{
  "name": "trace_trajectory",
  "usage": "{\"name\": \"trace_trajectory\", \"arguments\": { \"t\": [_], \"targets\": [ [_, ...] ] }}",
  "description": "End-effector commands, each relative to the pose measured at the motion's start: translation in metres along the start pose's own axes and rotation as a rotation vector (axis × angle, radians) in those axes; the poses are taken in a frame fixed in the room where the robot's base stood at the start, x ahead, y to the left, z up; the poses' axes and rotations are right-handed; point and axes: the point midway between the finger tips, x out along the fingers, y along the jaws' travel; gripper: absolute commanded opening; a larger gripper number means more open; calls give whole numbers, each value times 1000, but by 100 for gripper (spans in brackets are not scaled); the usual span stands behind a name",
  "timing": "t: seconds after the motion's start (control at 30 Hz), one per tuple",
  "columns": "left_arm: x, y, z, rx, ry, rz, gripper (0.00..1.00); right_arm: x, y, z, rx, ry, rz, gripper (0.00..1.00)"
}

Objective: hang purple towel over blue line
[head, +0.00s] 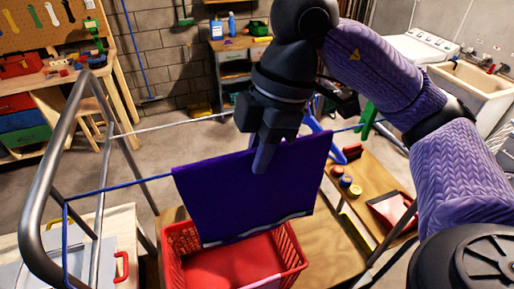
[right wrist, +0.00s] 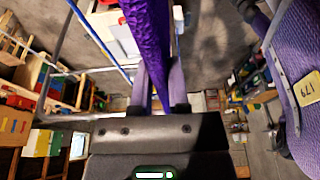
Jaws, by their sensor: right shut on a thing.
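The purple towel (head: 235,195) hangs as a flat sheet in the middle of the head view. My right gripper (head: 265,158) is shut on it near the middle of its upper edge. The blue line (head: 120,186) comes from the left rail to the towel's upper left corner and shows again to the right of the towel. The towel hides the stretch between, so I cannot tell whether any cloth lies over it. In the right wrist view the towel (right wrist: 150,40) is between the fingers, and the blue line (right wrist: 97,38) runs to their left. My left gripper is not in view.
A red basket (head: 290,262) stands below the towel on a wooden surface. A grey metal rail (head: 48,170) frames the left, and a white line (head: 170,127) runs behind. Blue hangers (head: 337,153) show right of the towel. Paint cans and a red dustpan lie at lower right.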

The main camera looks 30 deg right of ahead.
Motion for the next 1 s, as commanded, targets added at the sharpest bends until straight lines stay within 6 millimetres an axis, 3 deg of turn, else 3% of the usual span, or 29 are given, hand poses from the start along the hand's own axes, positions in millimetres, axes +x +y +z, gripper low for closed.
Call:
{"name": "trace_trajectory", "arguments": {
  "t": [0.83, 1.0],
  "targets": [
    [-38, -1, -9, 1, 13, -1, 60, -3, 90, -2, 0, -1, -2, 0],
    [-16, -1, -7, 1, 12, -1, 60, 24, 89, 6, -3, -3, -2, 0]
  ]
}}
